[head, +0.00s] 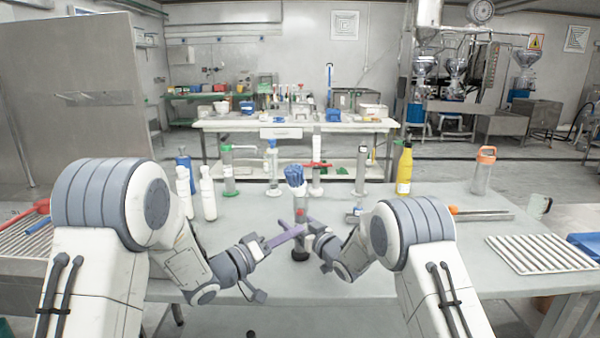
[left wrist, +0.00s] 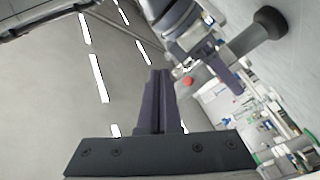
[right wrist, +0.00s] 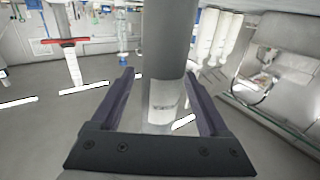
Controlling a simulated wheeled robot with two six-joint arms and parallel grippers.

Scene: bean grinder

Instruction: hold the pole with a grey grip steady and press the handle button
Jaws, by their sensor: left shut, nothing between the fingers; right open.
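The pole with a grey grip (head: 300,189) stands upright at the middle of the table, with a blue top, a red spot partway down and a dark foot. In the right wrist view its grey shaft (right wrist: 167,50) rises between the spread fingers of my right gripper (right wrist: 160,78), which is open around it. My left gripper (head: 300,231) is shut and empty, its tips in front of the pole at mid-height; contact cannot be told. Its closed fingers also show in the left wrist view (left wrist: 158,75).
White bottles (head: 208,193) stand at left behind my left arm. A yellow bottle (head: 405,170), an orange-capped bottle (head: 484,170) and a wire rack (head: 540,254) are at right. Several upright tools line the back edge.

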